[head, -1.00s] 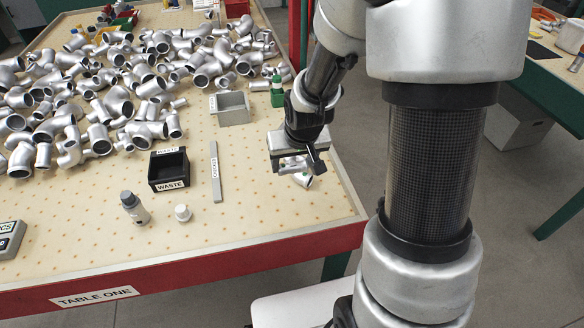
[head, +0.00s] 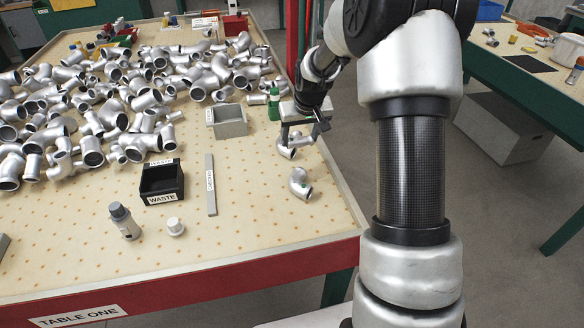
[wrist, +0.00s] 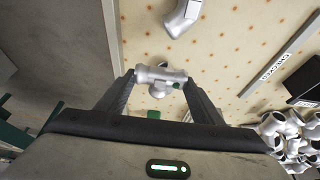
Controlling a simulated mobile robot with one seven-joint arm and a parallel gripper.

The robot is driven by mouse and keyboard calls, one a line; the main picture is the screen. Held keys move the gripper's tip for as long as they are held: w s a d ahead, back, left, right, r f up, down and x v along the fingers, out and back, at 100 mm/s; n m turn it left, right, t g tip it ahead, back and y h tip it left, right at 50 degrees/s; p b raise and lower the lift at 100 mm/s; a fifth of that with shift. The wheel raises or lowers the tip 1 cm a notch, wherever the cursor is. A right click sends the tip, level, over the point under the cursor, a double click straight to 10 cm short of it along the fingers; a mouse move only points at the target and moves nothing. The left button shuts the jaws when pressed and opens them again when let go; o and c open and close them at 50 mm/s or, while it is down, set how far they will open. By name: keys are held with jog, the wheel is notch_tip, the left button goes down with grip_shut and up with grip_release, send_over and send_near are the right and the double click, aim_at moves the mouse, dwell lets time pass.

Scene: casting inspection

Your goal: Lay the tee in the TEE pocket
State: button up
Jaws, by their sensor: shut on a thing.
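My gripper (head: 301,138) is over the right side of the table, between the green bottle and the elbow. It is shut on a silver tee (head: 287,151). In the wrist view the tee (wrist: 160,76) sits between the two fingertips (wrist: 159,80), its straight run spanning them and its branch below. A small green mark shows near one end. The tee appears held above the tabletop; the exact height is hard to tell. I cannot make out a TEE pocket in either view.
A silver elbow (head: 299,184) lies on the table near the right edge. A grey open box (head: 229,128), a green bottle (head: 274,104), a black waste bin (head: 162,190) and a flat checked strip (head: 211,185) stand left. Many silver fittings (head: 120,115) are piled beyond.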

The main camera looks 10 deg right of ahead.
notch_tip(320, 180, down, 9)
jog(key=shift+f+b, duration=0.1)
jog(key=shift+b, duration=0.55)
jog(key=shift+f, duration=0.2)
jog(key=o, duration=1.3)
